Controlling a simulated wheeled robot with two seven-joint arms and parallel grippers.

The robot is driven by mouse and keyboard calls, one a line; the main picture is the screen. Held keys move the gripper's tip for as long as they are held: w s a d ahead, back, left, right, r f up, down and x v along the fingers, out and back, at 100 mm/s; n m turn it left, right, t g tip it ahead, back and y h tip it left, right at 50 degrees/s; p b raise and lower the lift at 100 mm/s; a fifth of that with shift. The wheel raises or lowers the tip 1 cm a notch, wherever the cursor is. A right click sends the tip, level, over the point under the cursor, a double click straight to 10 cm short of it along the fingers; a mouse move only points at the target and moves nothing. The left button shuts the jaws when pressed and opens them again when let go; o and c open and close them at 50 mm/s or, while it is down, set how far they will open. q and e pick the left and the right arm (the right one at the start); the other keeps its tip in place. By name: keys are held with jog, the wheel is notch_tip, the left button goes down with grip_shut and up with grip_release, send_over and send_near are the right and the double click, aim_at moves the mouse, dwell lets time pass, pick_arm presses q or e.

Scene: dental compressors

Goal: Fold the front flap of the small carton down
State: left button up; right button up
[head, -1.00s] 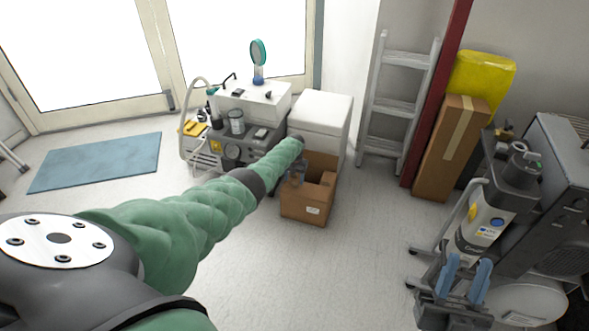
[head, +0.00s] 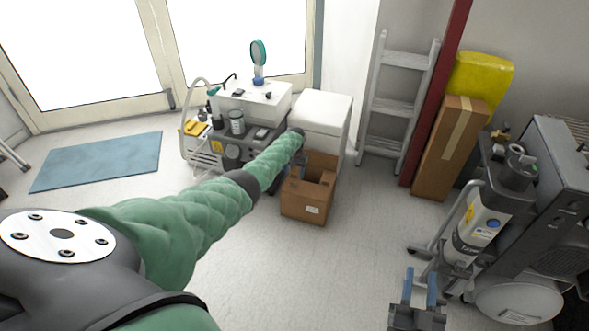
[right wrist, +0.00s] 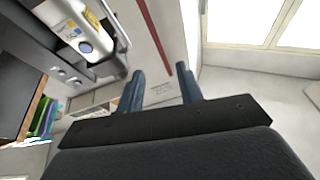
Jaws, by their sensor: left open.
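The small brown carton (head: 305,207) stands on the floor in the head view, with a white label on its front face. Its top is open; a back flap (head: 322,162) stands up, and I cannot clearly tell the front flap's angle. My left gripper (head: 295,173) is at the carton's left top edge, open and partly hidden by my green-sleeved arm; I cannot tell whether it touches. My right gripper (head: 420,287) is at the bottom right, away from the carton. Its two blue fingers are apart and empty, as the right wrist view (right wrist: 163,88) also shows.
A white box (head: 322,110) stands behind the carton, beside a grey compressor unit (head: 232,150). A ladder (head: 392,100), a tall brown carton (head: 450,150) and an upright cylinder machine (head: 485,225) stand at the right. The floor in front of the carton is clear.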

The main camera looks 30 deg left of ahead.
pick_arm(q)
jog(key=shift+r, duration=0.7)
pick_arm(e)
notch_tip(320, 180, down, 7)
jog(key=g, duration=0.2)
jog(key=shift+a+g, duration=0.2)
jog(key=shift+g, duration=0.1)
